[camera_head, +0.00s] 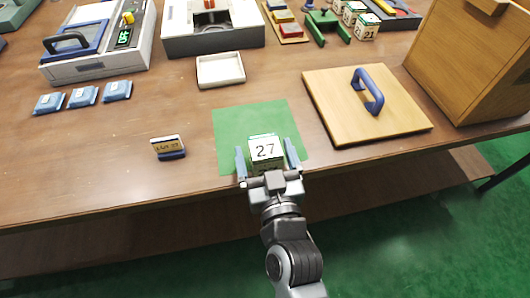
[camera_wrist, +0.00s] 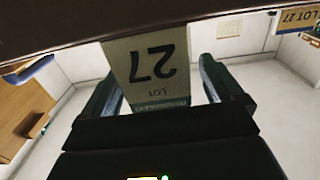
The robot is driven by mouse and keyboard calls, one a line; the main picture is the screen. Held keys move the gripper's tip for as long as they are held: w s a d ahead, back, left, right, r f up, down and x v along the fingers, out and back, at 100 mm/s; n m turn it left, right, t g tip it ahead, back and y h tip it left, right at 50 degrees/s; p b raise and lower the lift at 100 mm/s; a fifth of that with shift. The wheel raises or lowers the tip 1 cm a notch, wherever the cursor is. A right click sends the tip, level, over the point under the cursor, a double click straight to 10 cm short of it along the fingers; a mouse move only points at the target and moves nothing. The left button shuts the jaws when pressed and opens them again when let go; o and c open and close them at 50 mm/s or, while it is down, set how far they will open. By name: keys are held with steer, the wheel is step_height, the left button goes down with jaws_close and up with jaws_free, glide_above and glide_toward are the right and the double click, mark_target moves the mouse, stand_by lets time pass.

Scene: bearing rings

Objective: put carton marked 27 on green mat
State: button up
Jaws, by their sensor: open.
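The carton marked 27 (camera_head: 265,150) is a small white box with a green band. In the head view it is on the near part of the green mat (camera_head: 240,118), between the fingers of my gripper (camera_head: 268,162). The fingers are open, with a gap on each side of the carton. In the wrist view the carton (camera_wrist: 152,68) shows upside down between the two spread fingers of my gripper (camera_wrist: 160,88). Whether its base rests flat on the mat is hidden by my gripper.
A small sign (camera_head: 168,148) stands left of the mat. A wooden board with a blue handle (camera_head: 368,100) lies to the right, by a wooden cabinet (camera_head: 470,60). A white tray (camera_head: 220,70) is behind the mat. The table's front edge is close to my gripper.

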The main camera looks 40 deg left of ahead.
mark_target(266, 139)
steer(key=shift+x, duration=1.5)
steer(key=shift+w, duration=0.1)
steer(key=shift+d, duration=0.1)
steer(key=shift+r, duration=0.15)
steer(key=c, duration=1.7)
steer(key=shift+c, duration=0.2)
step_height(266, 139, up, 4)
steer(key=p, duration=0.3)
steer(key=shift+d+r, duration=0.1)
steer(key=shift+d, duration=0.2)
steer(key=d+r+b, duration=0.3)
steer(key=d+r, duration=0.3)
steer(key=d, duration=0.5)
steer(key=shift+r+b, duration=0.4)
